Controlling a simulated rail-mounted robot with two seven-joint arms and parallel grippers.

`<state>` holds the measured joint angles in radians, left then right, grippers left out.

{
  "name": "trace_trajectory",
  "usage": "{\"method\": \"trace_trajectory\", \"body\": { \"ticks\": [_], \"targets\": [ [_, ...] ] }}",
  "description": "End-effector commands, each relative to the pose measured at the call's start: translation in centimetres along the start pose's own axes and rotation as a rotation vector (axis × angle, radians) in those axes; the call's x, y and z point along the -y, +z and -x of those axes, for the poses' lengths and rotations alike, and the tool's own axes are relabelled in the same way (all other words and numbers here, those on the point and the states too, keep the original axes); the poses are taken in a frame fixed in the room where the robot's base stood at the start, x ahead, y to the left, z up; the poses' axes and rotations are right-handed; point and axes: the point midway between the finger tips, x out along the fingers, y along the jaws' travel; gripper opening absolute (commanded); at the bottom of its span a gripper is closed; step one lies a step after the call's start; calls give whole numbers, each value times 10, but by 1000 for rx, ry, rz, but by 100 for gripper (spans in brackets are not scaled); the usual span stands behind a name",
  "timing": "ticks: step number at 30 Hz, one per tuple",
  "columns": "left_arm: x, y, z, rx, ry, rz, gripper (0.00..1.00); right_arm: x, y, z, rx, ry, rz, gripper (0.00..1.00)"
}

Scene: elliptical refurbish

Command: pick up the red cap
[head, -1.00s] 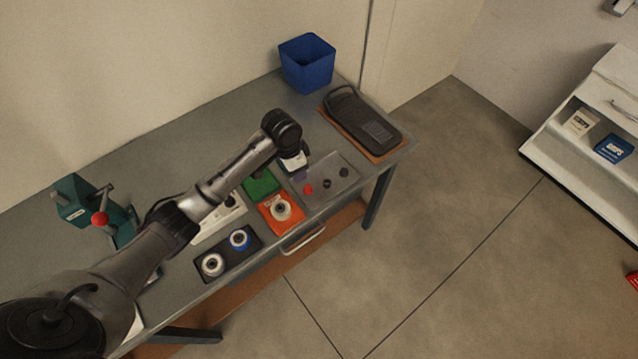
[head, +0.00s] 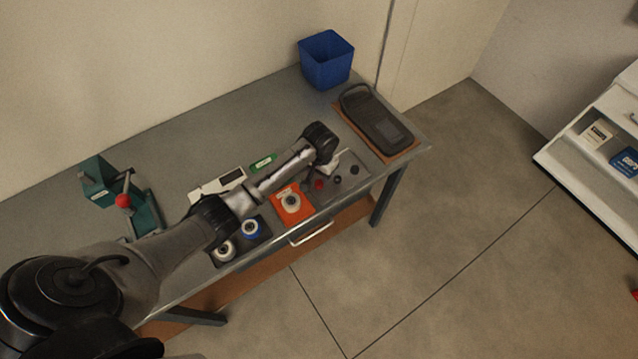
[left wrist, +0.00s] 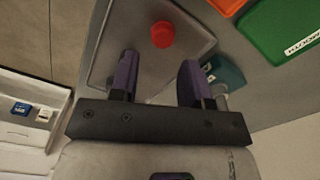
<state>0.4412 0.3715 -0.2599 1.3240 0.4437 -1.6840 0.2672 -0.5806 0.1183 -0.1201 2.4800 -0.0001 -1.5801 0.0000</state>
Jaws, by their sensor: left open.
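The red cap (head: 319,184) lies on a grey tray (head: 341,192) toward the right end of the workbench. In the left wrist view the red cap (left wrist: 162,34) is round, with the tray (left wrist: 125,32) under it. My left gripper (head: 334,166) is above the tray, near the cap, its fingers partly hidden by the arm. In the left wrist view my left gripper (left wrist: 159,68) is open and empty, and the cap shows beyond the gap between its purple fingers, not between them. My right gripper is out of sight.
A black device (head: 378,120), blue bin (head: 326,60) and green press (head: 140,205) stand on the bench.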

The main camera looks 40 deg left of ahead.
Motion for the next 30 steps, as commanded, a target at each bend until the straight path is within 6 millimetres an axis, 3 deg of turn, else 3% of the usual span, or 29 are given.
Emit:
{"method": "trace_trajectory", "body": {
  "ticks": [5,16,26,30],
  "targets": [
    [0,1,-8,1,0,-1,43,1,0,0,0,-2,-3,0],
    [3,2,-51,1,0,-1,43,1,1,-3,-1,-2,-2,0],
    [3,2,-56,-1,0,-1,43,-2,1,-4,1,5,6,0],
    [3,2,-56,-1,0,-1,33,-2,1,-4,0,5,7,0]
  ]
}}
